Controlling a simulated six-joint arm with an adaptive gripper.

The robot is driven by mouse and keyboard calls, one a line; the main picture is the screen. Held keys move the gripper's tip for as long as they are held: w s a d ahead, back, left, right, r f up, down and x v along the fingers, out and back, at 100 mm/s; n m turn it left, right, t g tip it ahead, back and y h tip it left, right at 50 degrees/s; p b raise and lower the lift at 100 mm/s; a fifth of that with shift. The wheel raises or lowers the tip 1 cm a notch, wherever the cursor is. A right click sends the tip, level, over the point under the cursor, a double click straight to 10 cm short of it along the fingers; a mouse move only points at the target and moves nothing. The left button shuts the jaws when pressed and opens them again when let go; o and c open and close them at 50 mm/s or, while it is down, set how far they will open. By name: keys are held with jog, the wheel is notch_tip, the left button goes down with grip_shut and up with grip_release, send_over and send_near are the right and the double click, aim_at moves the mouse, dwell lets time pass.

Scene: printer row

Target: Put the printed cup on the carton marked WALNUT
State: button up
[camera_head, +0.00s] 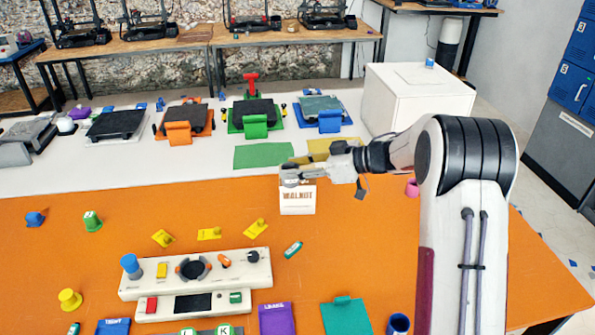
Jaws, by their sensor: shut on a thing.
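The carton marked WALNUT (297,208) is a small white box with dark red lettering, near the back edge of the orange table top. My gripper (290,177) reaches in from the right and is directly over the carton's top in the picture. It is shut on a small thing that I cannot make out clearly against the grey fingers. The gripper hides most of the carton's top, and I cannot tell whether anything touches it. I cannot tell for sure which thing is the printed cup.
A white control panel (215,258) with knobs lies front left on the orange table (400,265). Several small coloured pieces stand around, including a blue cup (397,324) and a pink piece (412,187). A big white box (415,95) stands behind my arm.

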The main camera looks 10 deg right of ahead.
jog(key=w+d+r+m+t+h, duration=0.3)
jog(key=w+r+m+t+h, duration=0.1)
jog(key=w, duration=0.6)
jog(key=shift+r+m+t+h, duration=0.3)
jog(key=shift+r+m, duration=0.6)
jog(key=shift+r, duration=0.25)
jog(key=shift+f, duration=3.15)
jog(key=shift+f, duration=1.85)
jog(key=shift+f, duration=0.15)
